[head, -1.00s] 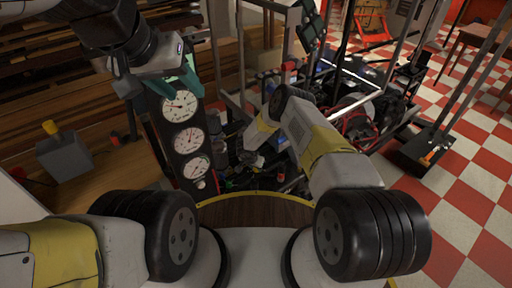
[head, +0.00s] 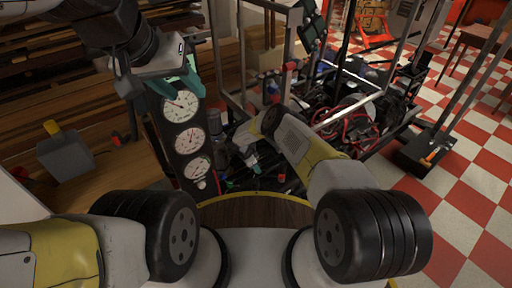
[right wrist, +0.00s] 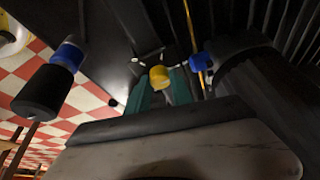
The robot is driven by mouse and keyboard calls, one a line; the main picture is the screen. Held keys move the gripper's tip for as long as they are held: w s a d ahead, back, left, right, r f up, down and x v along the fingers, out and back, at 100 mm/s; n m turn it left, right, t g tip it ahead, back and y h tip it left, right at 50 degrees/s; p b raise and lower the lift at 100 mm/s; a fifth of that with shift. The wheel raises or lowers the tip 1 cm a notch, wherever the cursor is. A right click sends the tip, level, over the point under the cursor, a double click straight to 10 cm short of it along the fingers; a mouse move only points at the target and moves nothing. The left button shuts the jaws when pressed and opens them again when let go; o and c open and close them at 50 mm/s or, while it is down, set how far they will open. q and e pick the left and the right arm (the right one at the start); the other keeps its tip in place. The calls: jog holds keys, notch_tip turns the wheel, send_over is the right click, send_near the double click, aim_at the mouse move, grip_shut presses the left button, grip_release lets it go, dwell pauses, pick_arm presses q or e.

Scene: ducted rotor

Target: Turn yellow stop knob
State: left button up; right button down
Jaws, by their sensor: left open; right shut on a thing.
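A small yellow knob (right wrist: 159,77) shows in the right wrist view between the teal fingers of my right gripper (right wrist: 162,88), which is shut on it. In the head view my right forearm hides the right gripper's fingers and this knob. My left gripper (head: 190,78) is open, with teal fingers, in front of the top of the dark gauge panel (head: 185,135); nothing shows between its fingers. The knob's turn angle cannot be told.
A grey box with a yellow top (head: 66,155) stands on the wooden bench at left. A blue-and-black cylinder (right wrist: 50,80) and a blue part (right wrist: 199,61) flank the knob. A metal frame with machinery and red cables (head: 350,125) stands at right. Checkered floor is free at far right.

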dwell(0.4)
jog(key=c, duration=1.1)
grip_release()
jog(key=v, duration=0.7)
jog(key=shift+a+r, duration=0.1)
jog(key=shift+r, duration=0.3)
jog(key=shift+s, duration=0.1)
